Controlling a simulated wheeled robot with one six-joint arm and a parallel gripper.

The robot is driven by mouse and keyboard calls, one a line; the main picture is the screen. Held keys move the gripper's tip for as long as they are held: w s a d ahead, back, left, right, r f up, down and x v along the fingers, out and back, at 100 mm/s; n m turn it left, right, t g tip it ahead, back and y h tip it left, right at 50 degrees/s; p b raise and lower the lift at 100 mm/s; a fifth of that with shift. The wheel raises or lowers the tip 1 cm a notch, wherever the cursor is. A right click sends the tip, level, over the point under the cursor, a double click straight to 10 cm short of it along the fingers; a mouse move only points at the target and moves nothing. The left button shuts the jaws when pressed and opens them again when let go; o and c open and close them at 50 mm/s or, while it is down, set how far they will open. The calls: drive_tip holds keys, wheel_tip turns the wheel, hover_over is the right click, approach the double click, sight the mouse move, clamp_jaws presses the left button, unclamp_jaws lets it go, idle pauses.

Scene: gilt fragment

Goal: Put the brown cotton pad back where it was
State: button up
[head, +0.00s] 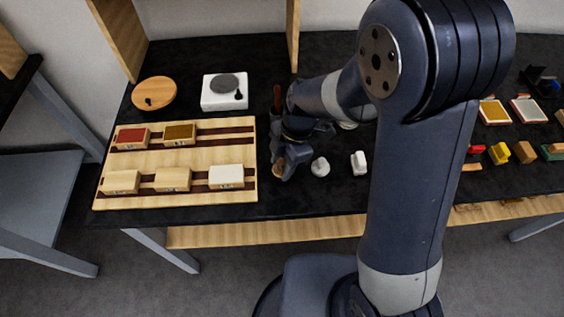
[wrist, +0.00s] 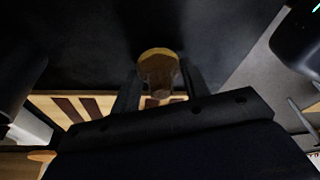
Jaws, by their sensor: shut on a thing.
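The brown cotton pad (wrist: 158,70) shows in the wrist view as a rounded brown piece with a golden-tan upper edge. It sits between the two dark fingers of my gripper (wrist: 160,88), which is shut on it. In the head view my gripper (head: 281,164) points down just right of the wooden board, low over the black table. A small tan-brown bit of the pad (head: 278,171) shows at the fingertips; the rest is hidden. I cannot tell whether the pad touches the table.
A wooden board (head: 150,158) with dark grooves holds several labelled blocks, left of my gripper. Two white knob-shaped pieces (head: 320,167) (head: 359,162) stand to the right. Behind are a white box (head: 223,103), a round wooden lid (head: 154,93) and an upright brown handle (head: 277,97).

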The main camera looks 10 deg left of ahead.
drive_tip(key=shift+f, duration=0.25)
drive_tip(key=shift+f, duration=0.15)
drive_tip(key=o, duration=1)
drive_tip(key=shift+c, duration=0.2)
drive_tip(key=shift+w+d+r, duration=0.1)
drive_tip(key=shift+r, duration=0.45)
drive_tip(key=v, duration=1.1)
drive_tip(key=shift+b, duration=0.3)
drive_tip(key=shift+d, duration=0.1)
